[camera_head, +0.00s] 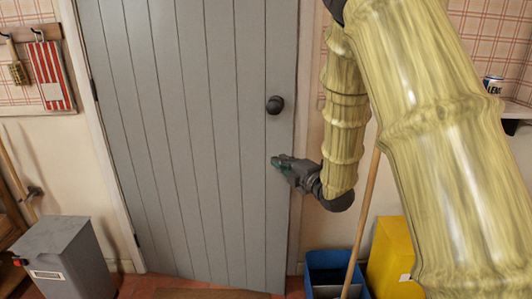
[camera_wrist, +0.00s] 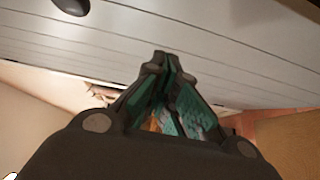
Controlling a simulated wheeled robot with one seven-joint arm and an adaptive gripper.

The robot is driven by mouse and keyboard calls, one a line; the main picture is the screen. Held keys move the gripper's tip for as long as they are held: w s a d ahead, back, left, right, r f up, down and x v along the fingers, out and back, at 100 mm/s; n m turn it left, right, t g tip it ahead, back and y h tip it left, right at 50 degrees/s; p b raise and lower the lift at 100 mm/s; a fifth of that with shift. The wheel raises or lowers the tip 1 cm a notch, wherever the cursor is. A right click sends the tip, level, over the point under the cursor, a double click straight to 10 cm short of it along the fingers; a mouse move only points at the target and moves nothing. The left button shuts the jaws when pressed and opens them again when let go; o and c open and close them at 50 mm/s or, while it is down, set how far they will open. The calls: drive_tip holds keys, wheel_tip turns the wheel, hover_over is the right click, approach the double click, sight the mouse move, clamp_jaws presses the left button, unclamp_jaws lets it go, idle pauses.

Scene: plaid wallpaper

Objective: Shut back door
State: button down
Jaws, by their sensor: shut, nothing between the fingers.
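The back door (camera_head: 180,130) is a grey plank door with hinges on its left side. A dark round knob (camera_head: 275,105) sits near its right edge. The door appears close to its frame; I cannot tell whether it is fully shut. My gripper (camera_head: 276,161) is at the door's right edge, below the knob, with its fingers pointing left across the door's face. I cannot tell if it touches the door. In the wrist view, my gripper (camera_wrist: 165,62) has its fingers together and empty, with the door (camera_wrist: 215,45) behind and the knob (camera_wrist: 72,6) at the top left.
A blue bin (camera_head: 325,272), a yellow bin (camera_head: 393,255) and a wooden pole (camera_head: 366,205) stand right of the door. A grey bin (camera_head: 65,255) stands at the left. A mat (camera_head: 205,294) lies on the floor before the door. A shelf with a can (camera_head: 492,84) is at the right.

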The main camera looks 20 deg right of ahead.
approach(257, 138)
drive_tip(key=a, duration=0.3)
drive_tip(key=w, duration=0.1)
drive_tip(key=w+d, duration=0.1)
drive_tip(key=w, duration=0.1)
drive_tip(key=shift+w+d+f+b, duration=0.1)
drive_tip(key=shift+w+f+b, duration=0.1)
drive_tip(key=shift+b, duration=0.2)
drive_tip(key=shift+w+d+r, duration=0.1)
drive_tip(key=shift+w+d, duration=0.1)
drive_tip(key=shift+w, duration=0.3)
